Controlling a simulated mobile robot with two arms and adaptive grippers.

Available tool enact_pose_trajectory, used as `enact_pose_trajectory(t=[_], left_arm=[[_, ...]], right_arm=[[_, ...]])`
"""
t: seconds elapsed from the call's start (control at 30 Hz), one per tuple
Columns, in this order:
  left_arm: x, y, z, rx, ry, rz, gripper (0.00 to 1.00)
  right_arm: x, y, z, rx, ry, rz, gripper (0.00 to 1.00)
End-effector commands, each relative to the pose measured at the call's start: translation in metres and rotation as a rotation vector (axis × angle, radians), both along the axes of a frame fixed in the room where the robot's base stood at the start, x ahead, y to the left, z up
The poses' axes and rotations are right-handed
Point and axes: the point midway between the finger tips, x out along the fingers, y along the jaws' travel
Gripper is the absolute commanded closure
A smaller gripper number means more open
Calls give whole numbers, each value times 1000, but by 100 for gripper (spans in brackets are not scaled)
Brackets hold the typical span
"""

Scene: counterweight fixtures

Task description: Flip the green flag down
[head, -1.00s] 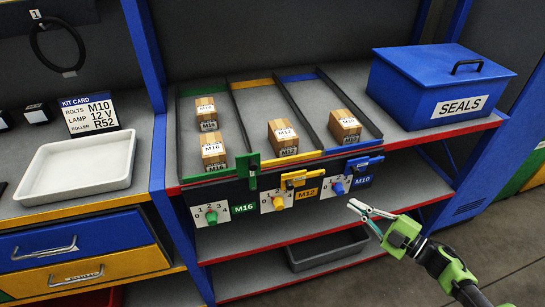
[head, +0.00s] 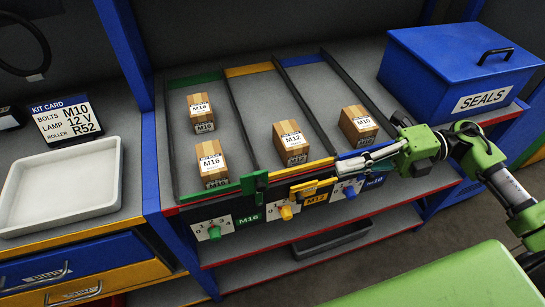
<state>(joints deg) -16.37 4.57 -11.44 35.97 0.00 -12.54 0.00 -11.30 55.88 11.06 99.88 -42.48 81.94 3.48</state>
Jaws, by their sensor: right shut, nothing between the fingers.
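The green flag (head: 254,184) is at the front right corner of the green-edged M16 lane, with its long side vertical. The yellow flag (head: 304,189) at the M12 lane lies sideways. The blue flag at the M10 lane is largely hidden behind my right gripper (head: 342,168). That gripper comes in from the right, its fingers shut and empty and pointing left. It is at the front of the M10 lane, well right of the green flag. I cannot tell whether it touches the blue flag. My left gripper is out of view.
Small boxes stand in the lanes, including an M16 box (head: 211,164) behind the green front edge. Dial plates with knobs (head: 286,212) sit below the flags. A blue SEALS box (head: 460,70) stands at right, a white tray (head: 62,187) at left.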

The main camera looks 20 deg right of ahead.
Motion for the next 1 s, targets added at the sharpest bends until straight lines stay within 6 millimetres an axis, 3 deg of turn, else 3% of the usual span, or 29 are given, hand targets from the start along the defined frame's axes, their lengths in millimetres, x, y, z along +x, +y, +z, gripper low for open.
enact_pose_trajectory(t=[0.17, 0.43, 0.57, 0.87, 1.0], left_arm=[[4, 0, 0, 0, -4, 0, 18], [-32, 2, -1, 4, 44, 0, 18], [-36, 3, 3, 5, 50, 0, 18], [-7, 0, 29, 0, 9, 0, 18], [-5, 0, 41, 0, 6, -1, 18]], right_arm=[[-1, 0, 1, -5, -2, 7, 100], [-1, 1, 1, -4, -2, 5, 100], [0, 10, 1, -2, -2, 5, 100], [6, 67, -4, 1, -4, 7, 100], [10, 96, -8, 3, -3, 5, 100]])
